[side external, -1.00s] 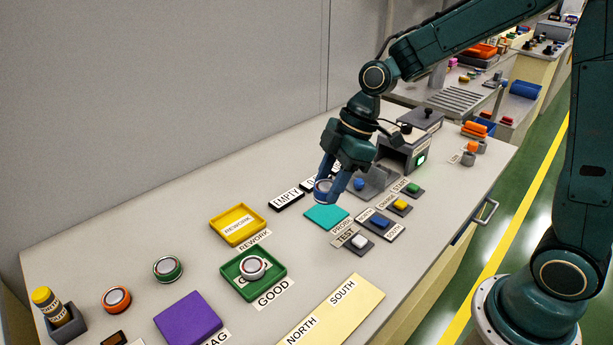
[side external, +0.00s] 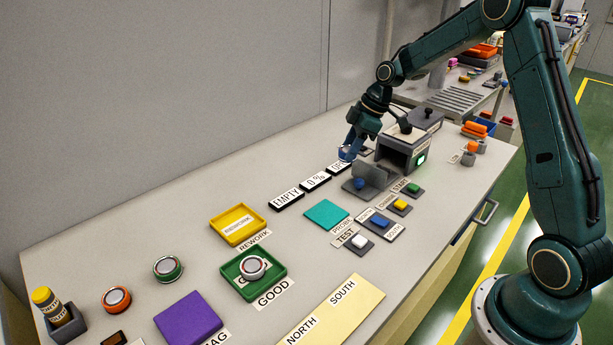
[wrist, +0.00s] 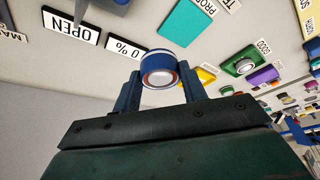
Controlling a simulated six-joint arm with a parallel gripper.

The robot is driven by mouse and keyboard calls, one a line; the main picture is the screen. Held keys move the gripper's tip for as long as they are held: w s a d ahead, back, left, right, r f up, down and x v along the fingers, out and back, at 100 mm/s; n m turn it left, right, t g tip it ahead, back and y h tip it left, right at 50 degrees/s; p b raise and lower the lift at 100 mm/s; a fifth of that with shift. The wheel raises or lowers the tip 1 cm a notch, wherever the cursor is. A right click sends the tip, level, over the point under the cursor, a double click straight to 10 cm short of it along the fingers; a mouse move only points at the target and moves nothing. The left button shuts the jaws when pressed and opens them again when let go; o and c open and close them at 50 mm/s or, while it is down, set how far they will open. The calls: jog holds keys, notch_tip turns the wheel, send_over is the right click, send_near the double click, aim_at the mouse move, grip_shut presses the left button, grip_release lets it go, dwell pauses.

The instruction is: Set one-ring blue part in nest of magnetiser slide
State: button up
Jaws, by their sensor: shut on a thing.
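My gripper (wrist: 160,88) is shut on the blue part (wrist: 157,60), a short blue cylinder with a silver face and a reddish ring, held between the two blue fingers. In the side view my gripper (side external: 349,151) is above the bench, at the back-left of the magnetiser (side external: 407,148). The blue part is mostly hidden there by the fingers. The slide's nest is not clear from this angle.
Display plates reading EMPTY (side external: 286,200), 0 % (side external: 315,182) and OPEN lie left of the slide. A teal pad (side external: 326,214) and several buttons are in front. A green GOOD tray (side external: 253,277) holds a part.

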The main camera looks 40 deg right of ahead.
jog(key=d+f, duration=0.2)
jog(key=d, duration=0.3)
jog(key=d+f+m, duration=0.1)
jog(key=d+f, duration=0.1)
jog(key=d, duration=0.4)
jog(key=d+f+m, duration=0.1)
jog(key=d+f, duration=0.1)
jog(key=d, duration=0.4)
jog(key=shift+s+f+t+h, duration=0.1)
jog(key=shift+s+t+h, duration=0.2)
jog(key=shift+t, duration=0.1)
jog(key=shift+f, duration=0.1)
jog(key=shift+f, duration=2.35)
jog(key=shift+f, duration=0.45)
jog(key=o, duration=1.2)
jog(key=shift+o, duration=0.2)
jog(key=shift+d+r, duration=0.1)
jog(key=v, duration=1.3)
jog(key=shift+r, duration=0.3)
